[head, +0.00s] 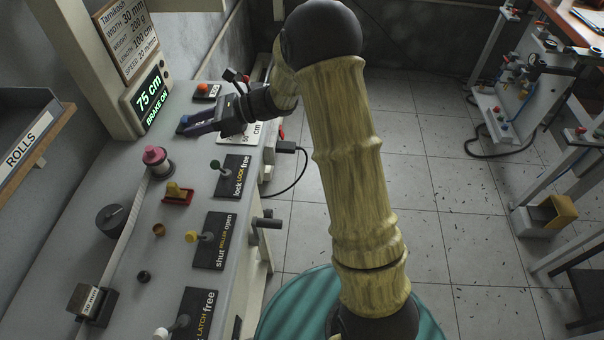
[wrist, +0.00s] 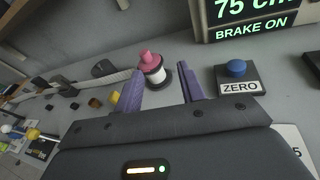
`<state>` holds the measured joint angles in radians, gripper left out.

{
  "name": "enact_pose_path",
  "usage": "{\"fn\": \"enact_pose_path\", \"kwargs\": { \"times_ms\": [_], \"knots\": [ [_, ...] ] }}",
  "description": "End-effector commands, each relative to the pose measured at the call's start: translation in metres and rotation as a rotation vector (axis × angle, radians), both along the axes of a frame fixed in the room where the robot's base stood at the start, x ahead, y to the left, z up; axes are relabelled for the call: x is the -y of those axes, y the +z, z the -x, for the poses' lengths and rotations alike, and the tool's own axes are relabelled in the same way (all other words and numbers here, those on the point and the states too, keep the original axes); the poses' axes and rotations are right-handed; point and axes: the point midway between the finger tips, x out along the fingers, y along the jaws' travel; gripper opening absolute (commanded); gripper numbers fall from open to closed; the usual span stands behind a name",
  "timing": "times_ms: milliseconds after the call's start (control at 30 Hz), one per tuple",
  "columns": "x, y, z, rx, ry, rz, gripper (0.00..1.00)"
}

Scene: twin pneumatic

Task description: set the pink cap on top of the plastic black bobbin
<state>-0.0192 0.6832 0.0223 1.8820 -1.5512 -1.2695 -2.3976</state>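The pink cap (head: 153,155) sits on top of a spool (head: 162,170) wound with white tape, on the left of the grey bench. In the wrist view the pink cap (wrist: 149,60) shows upright above the white winding and a dark base (wrist: 163,83); the winding hides most of the spool's core. I take this spool to be the bobbin. My gripper (head: 187,130) is above the bench, behind and right of the cap. In the wrist view its two purple fingers are spread with nothing between them; the cap lies beyond their tips, apart from them.
White tape (head: 128,215) runs from the spool to a black block (head: 92,304). A black disc (head: 111,219), a yellow piece in a red tray (head: 177,198) and several lever panels stand nearby. The blue ZERO button (wrist: 236,68) is close right of my fingers. The display post (head: 95,70) rises behind.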

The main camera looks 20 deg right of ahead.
Motion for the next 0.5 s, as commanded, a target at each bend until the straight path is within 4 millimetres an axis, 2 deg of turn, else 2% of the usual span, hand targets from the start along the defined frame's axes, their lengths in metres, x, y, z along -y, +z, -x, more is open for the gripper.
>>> {"fn": "enact_pose_path", "kwargs": {
  "times_ms": [167, 300, 400, 500],
  "knots": [
    [0.026, 0.012, -0.028, -0.336, -0.398, -0.021, 0.39],
    [0.061, 0.015, -0.04, -0.645, -0.748, -0.118, 0.39],
    [0.09, 0.015, -0.038, -0.87, -0.993, -0.232, 0.39],
    [0.121, 0.011, -0.028, -1.092, -1.234, -0.379, 0.39]
  ]
}}
